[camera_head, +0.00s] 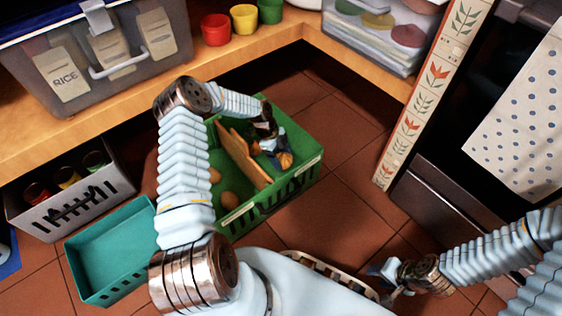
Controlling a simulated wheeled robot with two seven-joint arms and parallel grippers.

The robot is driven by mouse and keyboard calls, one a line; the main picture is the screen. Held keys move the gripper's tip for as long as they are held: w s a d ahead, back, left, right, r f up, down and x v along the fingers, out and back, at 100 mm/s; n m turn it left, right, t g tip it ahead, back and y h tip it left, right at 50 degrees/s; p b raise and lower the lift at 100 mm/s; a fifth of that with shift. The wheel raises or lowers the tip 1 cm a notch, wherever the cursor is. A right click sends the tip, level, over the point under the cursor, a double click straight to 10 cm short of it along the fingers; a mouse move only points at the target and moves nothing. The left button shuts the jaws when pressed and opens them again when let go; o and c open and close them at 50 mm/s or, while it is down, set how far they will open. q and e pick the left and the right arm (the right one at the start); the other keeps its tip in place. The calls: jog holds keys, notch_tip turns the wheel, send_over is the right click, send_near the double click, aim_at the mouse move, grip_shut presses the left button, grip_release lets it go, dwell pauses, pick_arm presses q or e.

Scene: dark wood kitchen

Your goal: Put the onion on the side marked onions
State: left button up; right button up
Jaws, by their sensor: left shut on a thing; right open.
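A green crate (309,150) stands on the tiled floor, split by a wooden divider (242,158). My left gripper (275,148) reaches down into the compartment right of the divider. It is shut on an orange-brown onion (286,160), which shows below the fingers. I cannot tell whether the onion touches the crate's floor. Tan round items (229,200) lie in the left compartment, partly hidden by my arm. A pale label on the crate's front is too small to read. My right gripper (386,282) is open and empty at the lower right, away from the crate.
An empty teal basket (110,255) and a grey bin of jars (75,205) stand left of the crate. A wooden counter (250,60) runs above, with a RICE bin (120,60) and coloured cups. A dark oven (450,200) is at right. Floor right of the crate is clear.

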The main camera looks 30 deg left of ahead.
pick_arm(q)
notch_tip(320, 180, down, 2)
jog(key=shift+f, duration=0.15)
jog(key=shift+f, duration=0.1)
jog(key=shift+f+b, duration=0.1)
jog(key=shift+b, duration=0.25)
jog(key=o, duration=1.2)
jog(key=shift+a+r+p, duration=0.15)
jog(key=shift+r+p, duration=0.25)
jog(key=shift+r, duration=0.1)
jog(key=p+v, duration=0.1)
jog(key=v, duration=1)
jog(key=shift+r, duration=0.2)
